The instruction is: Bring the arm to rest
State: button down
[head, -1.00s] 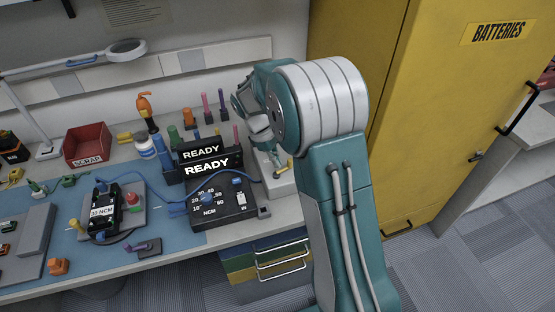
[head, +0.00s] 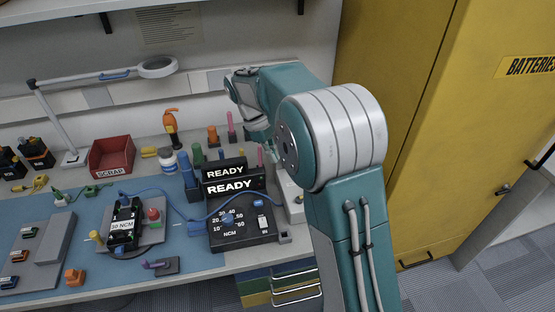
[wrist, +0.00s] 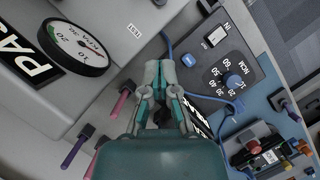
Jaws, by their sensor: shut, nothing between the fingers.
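My gripper (wrist: 160,82) shows in the wrist view, its grey and teal fingers closed together with nothing between them. It is above the bench, beside the black torque controller (wrist: 222,70) with its blue dial. In the head view my arm reaches up and over the right end of the bench. There the gripper is mostly hidden behind my own arm links. The torque controller (head: 250,235) shows below and left of the arm, with lit READY displays behind it.
A grey unit with a round gauge (wrist: 75,42) is close to the gripper. Upright tools stand behind the displays. A red SCRAP bin (head: 112,156), a magnifier lamp (head: 158,67) and a 30 NCM device (head: 124,225) are further left. A yellow BATTERIES cabinet (head: 420,110) stands at right.

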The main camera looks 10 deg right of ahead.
jog(key=s+d+r+m+t+y, duration=0.2)
jog(key=s+r+m+t, duration=0.2)
jog(key=s+r, duration=0.75)
jog(key=s+f+m+t, duration=0.1)
jog(key=s+m+t, duration=0.1)
jog(key=s, duration=0.5)
jog(key=s+f+m+t+y, duration=0.1)
jog(key=s+f+m+t, duration=0.1)
jog(key=s, duration=0.6)
jog(key=shift+s+d+m, duration=0.2)
jog(key=shift+m, duration=0.7)
